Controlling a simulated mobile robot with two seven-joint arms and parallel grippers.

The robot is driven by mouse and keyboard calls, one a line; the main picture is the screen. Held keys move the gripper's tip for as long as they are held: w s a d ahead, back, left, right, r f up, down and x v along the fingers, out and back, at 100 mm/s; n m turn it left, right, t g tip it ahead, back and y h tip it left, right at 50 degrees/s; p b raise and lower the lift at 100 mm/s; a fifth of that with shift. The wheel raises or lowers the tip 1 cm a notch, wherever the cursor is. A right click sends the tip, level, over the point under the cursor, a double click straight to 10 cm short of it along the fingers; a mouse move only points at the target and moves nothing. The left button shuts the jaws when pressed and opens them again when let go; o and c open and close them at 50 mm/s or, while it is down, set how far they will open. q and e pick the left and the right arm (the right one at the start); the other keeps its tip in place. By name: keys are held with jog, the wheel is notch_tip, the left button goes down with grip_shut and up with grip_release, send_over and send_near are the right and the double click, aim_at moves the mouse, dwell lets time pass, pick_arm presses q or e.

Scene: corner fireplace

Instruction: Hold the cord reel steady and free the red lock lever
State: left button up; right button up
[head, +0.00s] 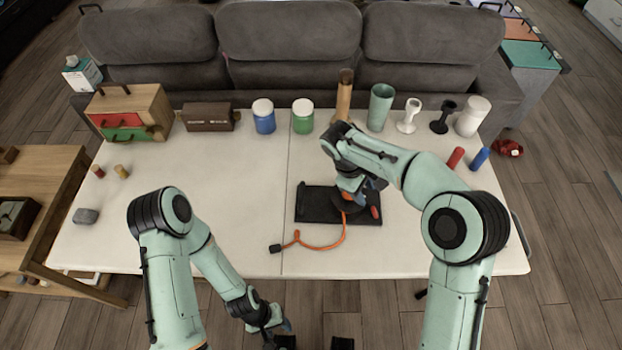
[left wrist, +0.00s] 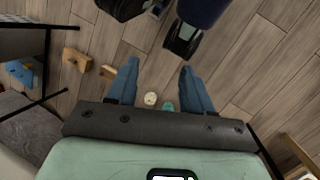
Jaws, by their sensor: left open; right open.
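The cord reel (head: 343,205) sits on a black base plate (head: 315,205) on the white table, partly hidden under my right gripper. A red part, seemingly the lock lever (head: 376,213), shows at the reel's right side. My right gripper (head: 360,188) is open at the top of the reel; whether it touches is unclear. My left gripper (head: 285,332) is low, in front of the table's front edge. Its blue fingers are apart and empty in the left wrist view (left wrist: 160,82).
Blue (head: 263,117) and green (head: 303,117) jars, a teal cup (head: 380,107) and other items line the table's back edge. A wooden drawer box (head: 130,110) stands back left. Red (head: 455,157) and blue (head: 479,158) cylinders are at right. The left-middle tabletop is clear.

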pick_arm(q)
jog(key=d+r+m+g, duration=0.2)
jog(key=d+r+g, duration=0.1)
jog(key=d+r, duration=0.55)
jog(key=w+d+r+m, duration=0.1)
jog(key=w+r+m, duration=0.2)
jog(key=w+m, duration=0.2)
jog(key=w+d+r+m, duration=0.2)
jog(key=w+m, duration=0.3)
jog(key=m, duration=0.3)
jog(key=w+d+r+m, duration=0.1)
jog(key=w+r+m, duration=0.4)
jog(key=m, duration=0.2)
jog(key=shift+w+d+t, duration=0.25)
jog(key=shift+w+t, duration=0.1)
jog(key=shift+t, duration=0.05)
jog(key=w+a+r+m+t+y, duration=0.1)
jog(key=w+a+r+m, duration=0.15)
jog(key=w+m, duration=0.3)
notch_tip(320, 180, up, 7)
jog(key=m+t+y, duration=0.3)
jog(key=m, duration=0.7)
send_over(301, 204)
notch_tip(301, 204, down, 13)
jog(key=shift+r, duration=0.1)
